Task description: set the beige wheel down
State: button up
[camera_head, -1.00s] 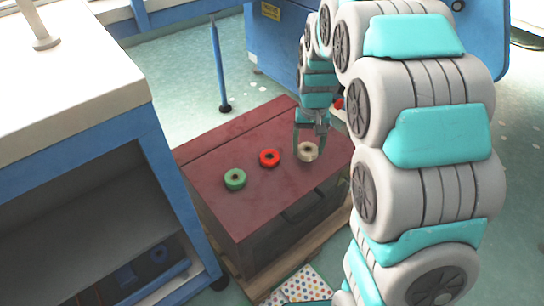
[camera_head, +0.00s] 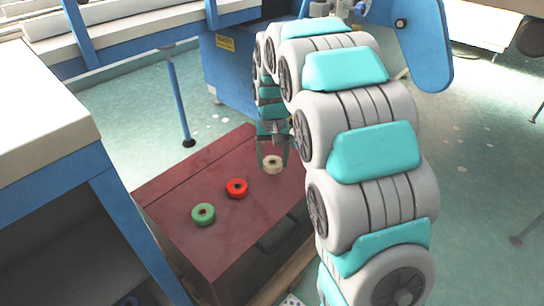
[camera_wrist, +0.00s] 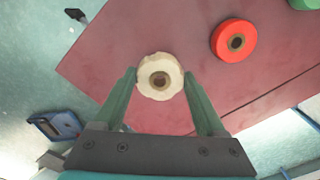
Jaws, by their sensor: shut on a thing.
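The beige wheel (camera_head: 272,165) is between the two green fingers of my gripper (camera_head: 273,163), over the right part of the dark red box top (camera_head: 190,170). In the wrist view the wheel (camera_wrist: 160,77) lies flat between the fingertips (camera_wrist: 160,82), its central hole facing the camera. My gripper is shut on it. I cannot tell whether its underside touches the box top.
A red wheel (camera_head: 237,188) and a green wheel (camera_head: 203,214) lie on the box top to the left of the beige one, roughly in line with it. A blue-framed table (camera_head: 50,125) stands at the left. A blue post (camera_head: 178,100) stands behind the box.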

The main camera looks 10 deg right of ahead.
aim_at(273, 156)
jog(key=w, duration=0.2)
jog(key=w+d, duration=0.1)
jog(key=w, duration=0.3)
jog(key=shift+d+f, duration=0.15)
jog(key=shift+f, duration=1.95)
jog(key=shift+f, duration=0.1)
jog(key=o, duration=1.5)
notch_tip(273, 156, up, 12)
jog(key=s+r+g, duration=0.1)
jog(key=s+r, duration=0.2)
jog(key=s, duration=1.8)
jog(key=s+f+n, duration=0.1)
jog(key=s+f, duration=0.2)
jog(key=s, duration=0.8)
jog(key=s+f, duration=0.3)
jog(key=s, duration=0.8)
jog(key=shift+s+n+g, duration=0.35)
jog(key=shift+n+g, duration=0.05)
